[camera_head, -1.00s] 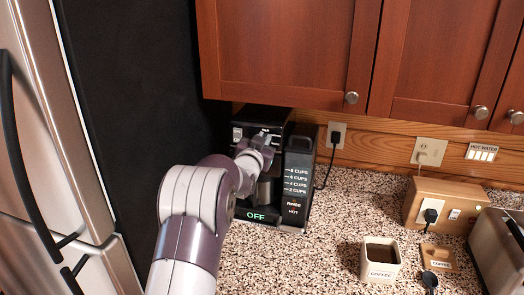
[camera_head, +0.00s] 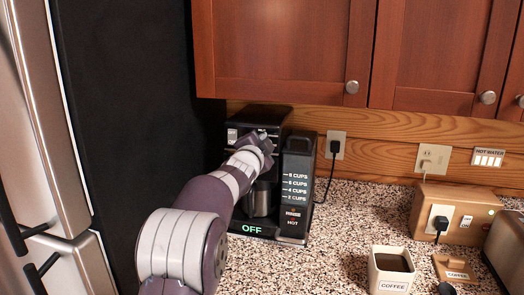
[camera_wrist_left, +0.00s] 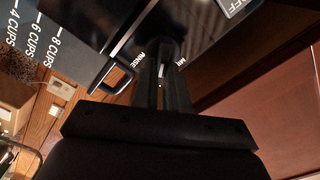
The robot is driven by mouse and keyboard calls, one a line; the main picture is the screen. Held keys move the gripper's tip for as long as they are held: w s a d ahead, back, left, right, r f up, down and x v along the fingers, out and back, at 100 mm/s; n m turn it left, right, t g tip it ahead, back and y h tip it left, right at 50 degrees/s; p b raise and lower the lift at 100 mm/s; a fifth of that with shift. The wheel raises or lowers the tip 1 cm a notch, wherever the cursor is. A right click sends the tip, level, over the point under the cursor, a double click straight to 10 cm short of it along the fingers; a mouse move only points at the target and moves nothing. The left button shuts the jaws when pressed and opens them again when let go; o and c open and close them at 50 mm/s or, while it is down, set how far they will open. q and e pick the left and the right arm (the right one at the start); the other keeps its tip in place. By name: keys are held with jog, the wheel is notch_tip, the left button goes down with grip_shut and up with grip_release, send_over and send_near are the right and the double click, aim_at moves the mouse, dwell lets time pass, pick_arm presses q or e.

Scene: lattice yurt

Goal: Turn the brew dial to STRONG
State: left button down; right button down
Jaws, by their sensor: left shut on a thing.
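The black coffee maker (camera_head: 257,115) stands against the back wall under the cabinets, with a green OFF on its base and a metal carafe (camera_head: 260,200) inside. My left gripper (camera_head: 266,140) is at its upper front. In the left wrist view my left gripper (camera_wrist_left: 165,75) has its fingers close together against the machine's dark front, shut on the brew dial. The fingers hide nearly all of the dial, and I cannot tell where it points. Part of a white label shows beside the fingers, too partial to read surely. My right gripper is not in view.
The water tank (camera_head: 296,185) with cup marks and a handle adjoins the machine's right side. The fridge (camera_head: 30,130) is at left. A coffee canister (camera_head: 391,270), a wooden outlet box (camera_head: 455,210) and a toaster (camera_head: 506,245) stand at right. The speckled counter (camera_head: 345,215) between is clear.

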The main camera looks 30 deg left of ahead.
pick_arm(q)
jog(key=shift+m, duration=0.3)
jog(key=c, duration=1.1)
grip_release()
jog(key=shift+c, duration=0.2)
jog(key=b+v, duration=0.3)
jog(key=v, duration=0.9)
jog(key=shift+s, duration=0.4)
jog(key=shift+d+f, duration=0.1)
